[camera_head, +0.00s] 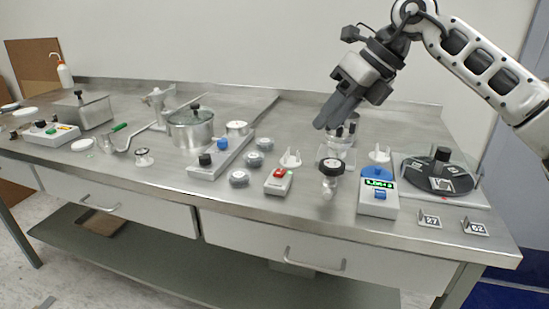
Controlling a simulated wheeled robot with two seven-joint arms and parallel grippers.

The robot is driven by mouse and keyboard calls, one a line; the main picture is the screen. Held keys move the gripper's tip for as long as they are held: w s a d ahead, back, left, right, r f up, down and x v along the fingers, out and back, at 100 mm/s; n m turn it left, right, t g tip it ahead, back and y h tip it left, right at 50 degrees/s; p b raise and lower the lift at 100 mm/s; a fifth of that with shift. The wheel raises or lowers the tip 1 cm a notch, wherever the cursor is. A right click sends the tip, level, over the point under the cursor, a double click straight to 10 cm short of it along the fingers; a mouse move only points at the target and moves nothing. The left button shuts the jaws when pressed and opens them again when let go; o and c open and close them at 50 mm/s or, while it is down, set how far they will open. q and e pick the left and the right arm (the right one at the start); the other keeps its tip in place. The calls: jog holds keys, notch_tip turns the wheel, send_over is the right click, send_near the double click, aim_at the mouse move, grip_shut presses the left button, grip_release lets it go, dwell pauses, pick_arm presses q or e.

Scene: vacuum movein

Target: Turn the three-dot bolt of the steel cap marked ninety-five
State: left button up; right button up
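My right gripper (328,122) comes in from the upper right, its dark fingers pointing down and left. It hangs above a steel part with dark slots (350,125) on a clear glass-like body, which it partly overlaps in the picture. I cannot tell whether it touches it, nor whether the fingers are open or shut. Below stands a smaller clear vessel with a black ring-shaped top (331,165). Several small grey round caps (239,179) sit left of it. No ninety-five marking or three-dot bolt can be read at this size. My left gripper is out of view.
A red-buttoned box (279,181), a blue device with a green display (378,193) and a dark disc turntable (437,176) stand nearby. Tags 27 (429,220) and 62 (475,227) are at the front right. A steel pot (190,132) stands left. The steel bench (310,213) has a clear front strip.

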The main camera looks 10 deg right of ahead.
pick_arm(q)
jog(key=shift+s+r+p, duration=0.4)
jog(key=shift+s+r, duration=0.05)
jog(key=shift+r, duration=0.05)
pick_arm(e)
jog(key=s+a+f+g+y, duration=0.1)
jog(key=a+f+y, duration=0.1)
jog(key=a, duration=0.4)
jog(key=s+a+f+n+g+y, duration=0.1)
jog(key=s+a+f+y, duration=0.1)
jog(key=a, duration=0.3)
jog(key=shift+s+a+f+y, duration=0.25)
jog(key=shift+a+y, duration=0.15)
jog(key=shift+y, duration=0.2)
